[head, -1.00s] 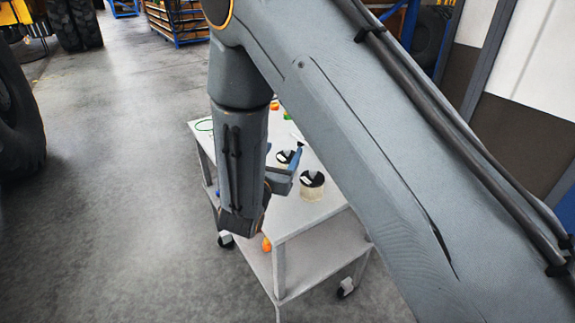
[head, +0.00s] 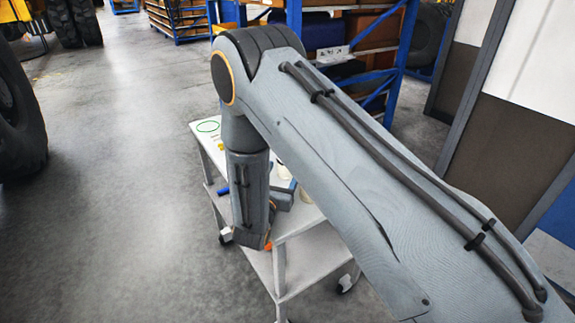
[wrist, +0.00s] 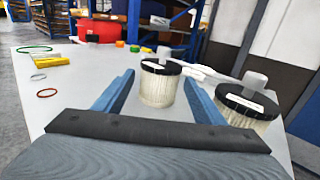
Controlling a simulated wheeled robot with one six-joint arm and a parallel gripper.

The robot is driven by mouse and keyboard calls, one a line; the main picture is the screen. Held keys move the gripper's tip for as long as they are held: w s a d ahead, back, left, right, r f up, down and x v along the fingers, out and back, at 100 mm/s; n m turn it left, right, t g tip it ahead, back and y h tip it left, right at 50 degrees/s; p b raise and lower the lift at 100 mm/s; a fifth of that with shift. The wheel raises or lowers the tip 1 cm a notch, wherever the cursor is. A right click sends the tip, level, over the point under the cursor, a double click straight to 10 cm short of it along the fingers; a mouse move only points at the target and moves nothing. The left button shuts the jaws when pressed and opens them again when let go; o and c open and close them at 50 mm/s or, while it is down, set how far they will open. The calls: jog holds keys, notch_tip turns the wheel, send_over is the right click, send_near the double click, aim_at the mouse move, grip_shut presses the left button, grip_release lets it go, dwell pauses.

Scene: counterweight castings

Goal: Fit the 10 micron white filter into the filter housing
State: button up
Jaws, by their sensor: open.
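Two pale pleated filters with black caps, white labels and grey knobs stand upright on the cart top. The middle filter (wrist: 158,88) is between and just ahead of the fingers in the wrist view. The larger-looking right filter (wrist: 245,107) stands outside the right finger. The label writing is too small to read, so I cannot tell which is 10 micron. My gripper (wrist: 160,80) is open and empty; contact with the middle filter is unclear. In the head view the arm hides much of the filters. I cannot make out the filter housing for certain.
A white tool (wrist: 205,73) lies behind the filters. The left part has free room.

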jog(key=shift+p+x, duration=0.7)
jog(key=shift+x, duration=1.6)
jog(key=c, duration=0.9)
jog(key=shift+r, duration=0.2)
